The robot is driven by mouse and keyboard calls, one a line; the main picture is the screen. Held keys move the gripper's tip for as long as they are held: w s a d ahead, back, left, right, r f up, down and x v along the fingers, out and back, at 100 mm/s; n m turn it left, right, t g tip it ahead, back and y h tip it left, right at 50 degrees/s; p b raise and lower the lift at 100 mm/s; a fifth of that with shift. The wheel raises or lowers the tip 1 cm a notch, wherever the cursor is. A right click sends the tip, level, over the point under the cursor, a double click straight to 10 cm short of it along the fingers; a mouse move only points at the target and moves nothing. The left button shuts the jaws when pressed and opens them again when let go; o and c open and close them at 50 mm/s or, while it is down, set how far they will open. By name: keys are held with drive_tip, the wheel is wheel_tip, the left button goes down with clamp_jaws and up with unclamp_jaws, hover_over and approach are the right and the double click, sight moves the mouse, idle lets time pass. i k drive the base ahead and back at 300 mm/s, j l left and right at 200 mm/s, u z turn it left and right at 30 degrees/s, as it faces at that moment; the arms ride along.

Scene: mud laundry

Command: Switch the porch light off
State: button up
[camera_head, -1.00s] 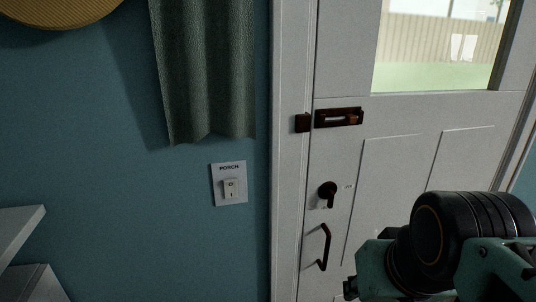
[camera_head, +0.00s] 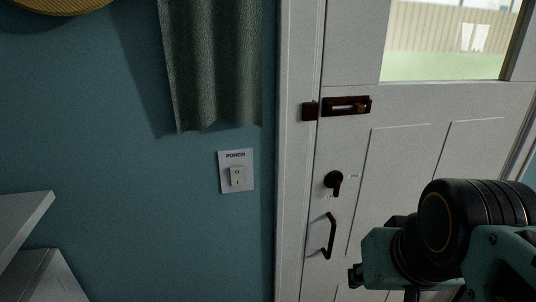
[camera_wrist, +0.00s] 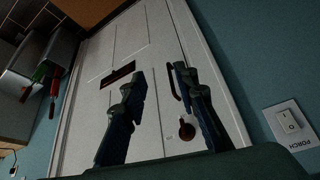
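The porch light switch is a white rocker (camera_head: 237,177) on a white plate marked PORCH (camera_head: 236,157), on the blue wall left of the door. The rocker has an O mark above and an I mark below; which side is pressed in I cannot tell. In the head view the fingers are mostly hidden by my wrist.
The white door (camera_head: 395,190) has a bolt (camera_head: 347,106), a thumb-turn lock (camera_head: 334,183) and a pull handle (camera_head: 329,237). A grey-green curtain (camera_head: 213,70) hangs above the switch. White shelves (camera_head: 22,215) jut out at lower left. The wall around the switch is clear.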

sight(237, 173)
drive_tip(key=u, duration=1.7)
drive_tip(key=k+l, duration=0.4)
drive_tip(key=k, duration=0.2)
drive_tip(key=l+u, duration=0.3)
drive_tip(key=j+z, duration=0.25)
drive_tip(key=i, duration=0.35)
